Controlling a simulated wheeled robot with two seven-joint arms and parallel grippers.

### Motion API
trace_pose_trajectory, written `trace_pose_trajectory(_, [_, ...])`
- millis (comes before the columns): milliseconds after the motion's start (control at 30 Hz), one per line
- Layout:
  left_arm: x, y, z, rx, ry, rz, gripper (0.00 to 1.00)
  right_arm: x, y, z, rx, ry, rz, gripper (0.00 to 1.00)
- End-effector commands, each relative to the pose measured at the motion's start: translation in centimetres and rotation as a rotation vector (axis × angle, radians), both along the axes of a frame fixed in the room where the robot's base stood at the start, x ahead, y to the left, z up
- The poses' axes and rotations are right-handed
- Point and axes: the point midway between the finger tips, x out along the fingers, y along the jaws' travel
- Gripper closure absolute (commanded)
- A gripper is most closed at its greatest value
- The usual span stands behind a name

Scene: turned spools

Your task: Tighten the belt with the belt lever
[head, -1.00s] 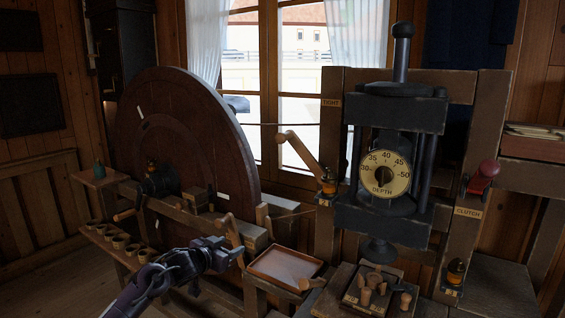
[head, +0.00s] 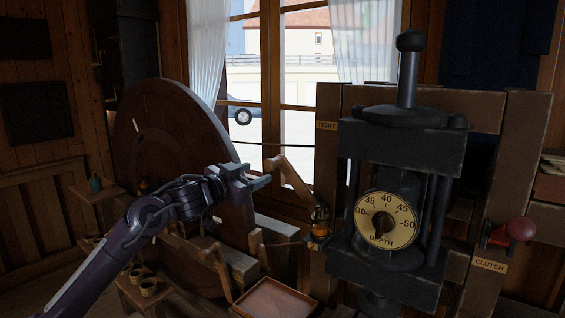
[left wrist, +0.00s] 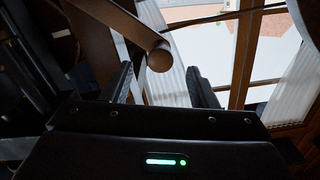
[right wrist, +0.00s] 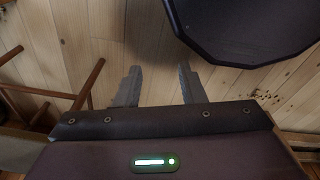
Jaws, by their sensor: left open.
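The belt lever is a wooden arm (head: 293,182) with a round knob (head: 277,164), pivoting beside the post under the TIGHT label (head: 327,126). It leans up and to the left. My left gripper (head: 262,179) is open just left of and slightly below the knob. In the left wrist view the lever (left wrist: 122,25) comes in from the top left, and its knob (left wrist: 160,58) shows between the open fingers (left wrist: 162,86), beyond the tips; no contact shows. My right gripper (right wrist: 157,86) is open and empty above the wooden floor, outside the head view.
The big dark wheel (head: 165,150) stands behind my left arm. A press with a DEPTH dial (head: 386,219) stands right of the lever, and a red clutch knob (head: 520,229) is farther right. A shallow tray (head: 275,300) lies below. A dark rounded plate (right wrist: 245,25) shows near my right gripper.

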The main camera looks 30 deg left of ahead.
Motion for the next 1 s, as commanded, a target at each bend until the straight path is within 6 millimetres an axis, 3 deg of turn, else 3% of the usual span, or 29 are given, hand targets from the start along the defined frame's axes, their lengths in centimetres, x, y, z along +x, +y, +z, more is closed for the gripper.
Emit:
trace_pose_trajectory(167, [1.2, 0.0, 0.5, -0.004, -0.003, 0.001, 0.47, -0.9, 0.0, 1.1, -0.001, 0.012, 0.0, 0.64])
trace_pose_trajectory(433, [5.2, -0.4, 0.6, -0.005, -0.002, -0.001, 0.47, -3.9, -0.2, 3.5, -0.004, 0.055, 0.001, 0.64])
trace_pose_trajectory(700, [7.6, -0.5, 0.1, -0.001, 0.0, 0.001, 0.47, -1.9, 0.0, 4.7, -0.001, 0.027, 0.001, 0.64])
trace_pose_trajectory(833, [7.8, -0.6, 0.0, 0.001, 0.0, 0.0, 0.47, -1.0, 0.1, 4.7, 0.001, 0.014, 0.001, 0.64])
trace_pose_trajectory(1000, [7.8, -0.6, -0.1, 0.001, 0.0, 0.0, 0.49, -1.4, 0.1, 4.7, 0.001, 0.019, 0.002, 0.64])
